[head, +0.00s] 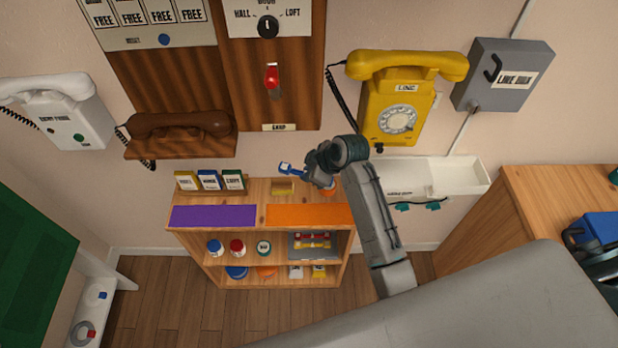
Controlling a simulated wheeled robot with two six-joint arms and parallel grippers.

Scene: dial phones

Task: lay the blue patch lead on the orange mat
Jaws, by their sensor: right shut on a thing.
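My right gripper (313,168) is above the back of the wooden shelf's top. It is shut on the blue patch lead (287,168), whose blue end sticks out to the left of the fingers. The rest of the lead is hidden by the gripper or too small to make out. The orange mat (300,215) lies flat on the front right of the shelf top, below and in front of the gripper. The lead is apart from the mat. My left gripper is not in view.
A purple mat (213,216) lies left of the orange one. Three small labelled boxes (209,181), a brass-coloured piece (283,187) and an orange item (329,190) are behind the mats. A yellow phone (395,110) and a white tray (450,177) are to the right.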

